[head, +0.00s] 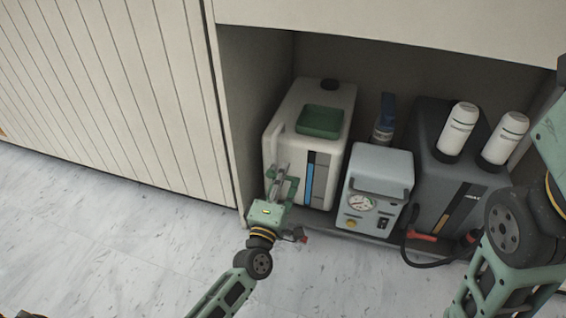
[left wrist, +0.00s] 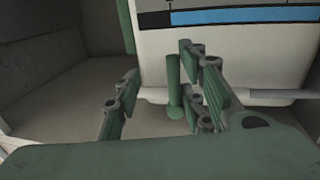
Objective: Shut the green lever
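The green lever (left wrist: 173,85) hangs upright on the front of a white tank (head: 313,105) and ends in a rounded tip, as the left wrist view shows. In the head view my left gripper covers the lever, so I cannot make it out there. My left gripper (head: 286,172) is at the lower front of the tank. In the left wrist view its fingers (left wrist: 162,75) are apart, with the lever showing between them, nearer the right finger. I cannot tell whether it touches. My right arm stands at the right edge; its gripper does not show.
Right of the tank stand a grey box with a gauge (head: 378,175) and a dark machine (head: 440,150) with two white bottles. A black hose (head: 425,262) loops in front. The cabinet's side wall (head: 248,110) is close on the left.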

